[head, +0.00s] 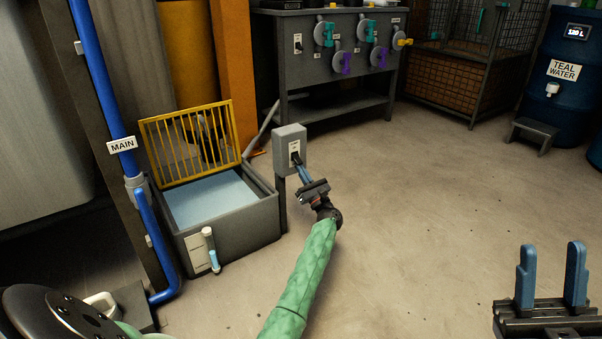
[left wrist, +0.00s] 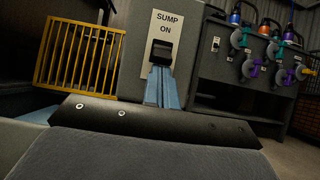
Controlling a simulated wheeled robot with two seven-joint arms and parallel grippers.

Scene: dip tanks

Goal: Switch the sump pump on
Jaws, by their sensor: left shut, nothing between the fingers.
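The sump switch is a grey box (head: 290,137) on a post beside the sump. In the left wrist view its white plate (left wrist: 168,25) reads "SUMP" and "ON", with a black switch (left wrist: 161,53) below the words. I cannot tell which way the switch is set. My left gripper (head: 299,168) is shut and empty. Its blue fingertips (left wrist: 159,72) are at the lower edge of the switch and hide part of it; I cannot tell whether they touch. My right gripper (head: 550,275) is open and empty at the lower right, far from the box.
The sump tank (head: 250,225) holds pale blue water, with a yellow grate (head: 187,145) standing up at its back. A blue pipe (head: 100,90) marked "MAIN" runs at left. A grey bench (head: 340,62) with coloured valves stands behind.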

